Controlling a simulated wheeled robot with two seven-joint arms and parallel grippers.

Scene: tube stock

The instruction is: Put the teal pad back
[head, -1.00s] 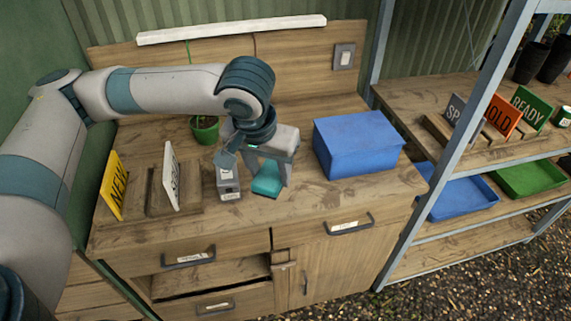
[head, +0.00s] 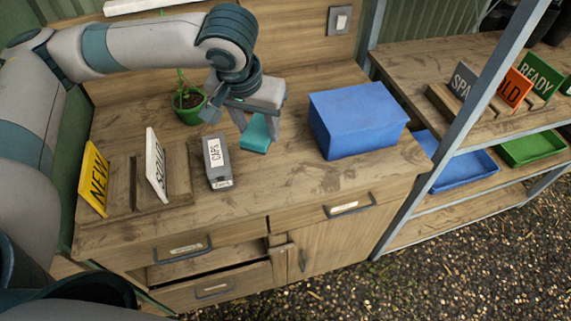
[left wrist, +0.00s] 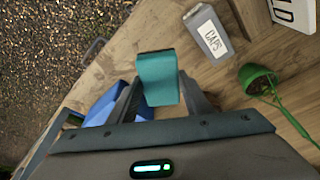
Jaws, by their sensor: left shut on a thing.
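The teal pad (head: 255,136) is a small block held between the fingers of my left gripper (head: 258,122), above the wooden bench top. In the left wrist view the teal pad (left wrist: 158,78) sticks out past the fingertips, with both fingers against its sides. A grey box labelled CAPS (head: 217,162) stands on the bench left of the pad, apart from it. It also shows in the left wrist view (left wrist: 209,34). My right gripper is not in view.
A blue bin (head: 357,122) stands right of my left gripper, a potted plant (head: 188,105) to its left. NEW (head: 95,178) and white (head: 157,165) signs stand at left. A lower drawer (head: 215,288) looks partly open. The bench front is clear.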

